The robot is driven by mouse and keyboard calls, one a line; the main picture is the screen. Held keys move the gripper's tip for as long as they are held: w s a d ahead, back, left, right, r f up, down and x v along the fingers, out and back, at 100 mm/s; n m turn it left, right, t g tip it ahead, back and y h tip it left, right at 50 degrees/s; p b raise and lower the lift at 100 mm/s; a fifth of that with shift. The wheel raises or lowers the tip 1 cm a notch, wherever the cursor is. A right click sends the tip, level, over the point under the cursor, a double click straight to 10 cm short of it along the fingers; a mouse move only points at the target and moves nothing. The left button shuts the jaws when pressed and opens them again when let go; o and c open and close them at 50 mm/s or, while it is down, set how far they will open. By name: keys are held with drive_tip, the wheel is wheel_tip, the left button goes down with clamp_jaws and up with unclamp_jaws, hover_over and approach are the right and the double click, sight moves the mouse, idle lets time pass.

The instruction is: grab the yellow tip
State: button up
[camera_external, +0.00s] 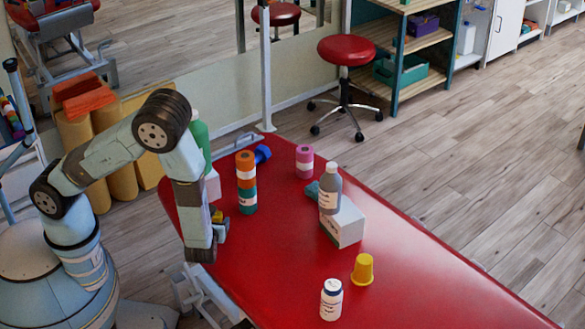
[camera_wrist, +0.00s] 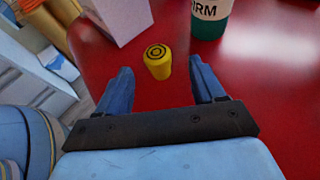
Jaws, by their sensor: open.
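The yellow tip (camera_wrist: 158,64) is a small tapered yellow piece with dark rings on its top. In the wrist view it stands on the red table top (camera_wrist: 150,95), between the ends of my fingers and slightly beyond them. My gripper (camera_wrist: 162,76) is open, one blue finger on each side of the tip, with a gap on both sides. In the external view my gripper (camera_external: 217,232) is low over the table's near left side, and the tip (camera_external: 216,216) shows partly behind it.
A stack of orange and green rolls (camera_external: 246,182) stands close right of my gripper; a pale box (camera_wrist: 118,18) and a green bottle (camera_external: 200,140) are close behind. A white box (camera_external: 345,225), a yellow cup (camera_external: 362,270) and a white bottle (camera_external: 331,300) stand farther right.

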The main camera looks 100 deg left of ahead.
sight(216, 216)
drive_tip(key=shift+x, duration=2.9)
drive_tip(key=shift+s+a+r, duration=0.1)
drive_tip(key=shift+r, duration=0.15)
drive_tip(key=shift+c, duration=0.4)
drive_tip(key=c, duration=1)
drive_tip(key=shift+r, duration=0.1)
